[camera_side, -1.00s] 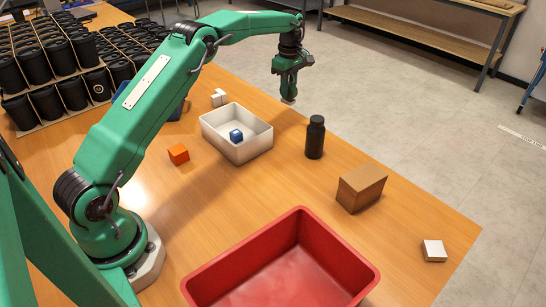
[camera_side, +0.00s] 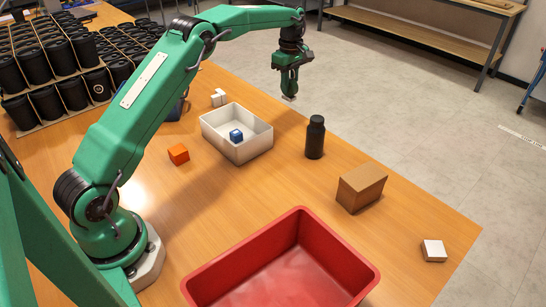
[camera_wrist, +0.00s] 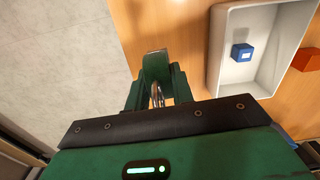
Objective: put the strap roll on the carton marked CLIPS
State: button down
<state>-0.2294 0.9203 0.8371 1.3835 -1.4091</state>
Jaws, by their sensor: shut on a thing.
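My gripper (camera_side: 289,93) is at the back of the table, near its far edge, in the side view. It is shut on a small pale grey piece (camera_side: 289,98), mostly hidden by the fingers; I take it to be the strap roll. In the wrist view, a thin silvery curved part of it (camera_wrist: 157,94) shows between the green fingers. A brown carton (camera_side: 361,188) stands right of centre on the table, well in front of and to the right of my gripper. No marking on it can be read, so I cannot confirm that it is the CLIPS carton.
A black bottle (camera_side: 315,137) stands between my gripper and the carton. A white tray (camera_side: 252,152) holds a blue cube (camera_side: 236,135). An orange cube (camera_side: 179,154), a red bin (camera_side: 340,255), a small white box (camera_side: 433,250) and white blocks (camera_side: 219,97) also sit on the table.

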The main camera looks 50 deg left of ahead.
jog(key=s+d+r+m, duration=1)
jog(key=s+d+m, duration=0.4)
jog(key=d+m, duration=0.15)
jog(key=s+d+n, duration=0.3)
jog(key=d+n, duration=1.1)
jog(key=d, duration=1.3)
jog(key=shift+f+n, duration=0.35)
jog(key=shift+f, duration=0.1)
jog(key=shift+w, duration=0.15)
send_over(364, 176)
jog(key=shift+w+f, duration=0.1)
jog(key=shift+f, duration=5.4)
jog(key=shift+f, duration=0.2)
